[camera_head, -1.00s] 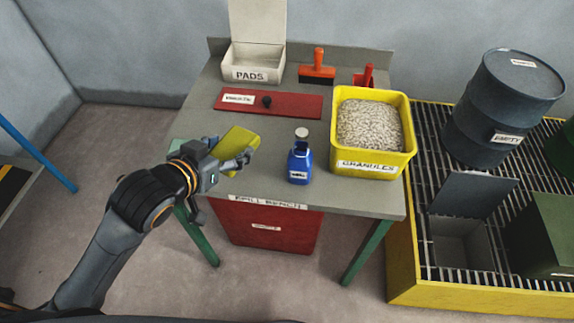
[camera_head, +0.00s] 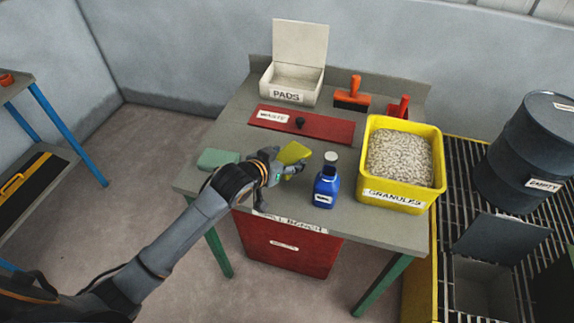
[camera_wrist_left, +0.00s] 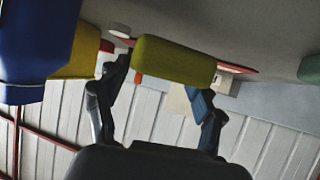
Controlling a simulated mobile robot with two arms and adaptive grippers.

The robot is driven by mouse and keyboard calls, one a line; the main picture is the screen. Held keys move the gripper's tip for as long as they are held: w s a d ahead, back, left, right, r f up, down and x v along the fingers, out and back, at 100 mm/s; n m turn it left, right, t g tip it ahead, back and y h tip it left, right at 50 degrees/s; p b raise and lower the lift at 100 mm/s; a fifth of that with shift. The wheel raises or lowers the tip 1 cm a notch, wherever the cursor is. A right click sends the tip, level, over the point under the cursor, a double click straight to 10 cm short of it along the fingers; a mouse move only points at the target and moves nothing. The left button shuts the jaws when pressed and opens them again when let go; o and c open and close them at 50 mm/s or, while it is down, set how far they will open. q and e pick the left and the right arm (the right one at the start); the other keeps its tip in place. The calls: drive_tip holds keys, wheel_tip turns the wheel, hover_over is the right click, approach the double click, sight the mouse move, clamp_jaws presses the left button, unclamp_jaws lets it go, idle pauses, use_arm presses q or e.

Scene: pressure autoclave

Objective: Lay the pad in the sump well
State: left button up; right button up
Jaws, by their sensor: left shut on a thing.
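A yellow-green pad (camera_head: 293,153) is in my left gripper (camera_head: 287,168), over the bench just left of the blue bottle. The left wrist view shows the pad (camera_wrist_left: 172,60) between the two fingers (camera_wrist_left: 163,88). Whether it clears the bench top is hard to tell. The sump well (camera_head: 482,290) is an open grey box sunk in the grating at lower right, its dark lid (camera_head: 503,238) raised behind it. My right gripper is not in view.
On the bench (camera_head: 235,180) stand a blue bottle (camera_head: 327,188), yellow granules tub (camera_head: 405,195), open pads box (camera_head: 290,96), red waste lid (camera_head: 285,120), brush (camera_head: 352,97) and green block (camera_head: 217,158). A dark drum (camera_head: 530,155) stands on the grating (camera_head: 455,190).

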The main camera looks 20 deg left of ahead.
use_arm(q)
drive_tip(key=shift+w+f, duration=0.15)
drive_tip(key=shift+f, duration=1.65)
drive_tip(key=shift+f, duration=0.15)
drive_tip(key=o, duration=0.9)
drive_tip(key=shift+o, duration=0.2)
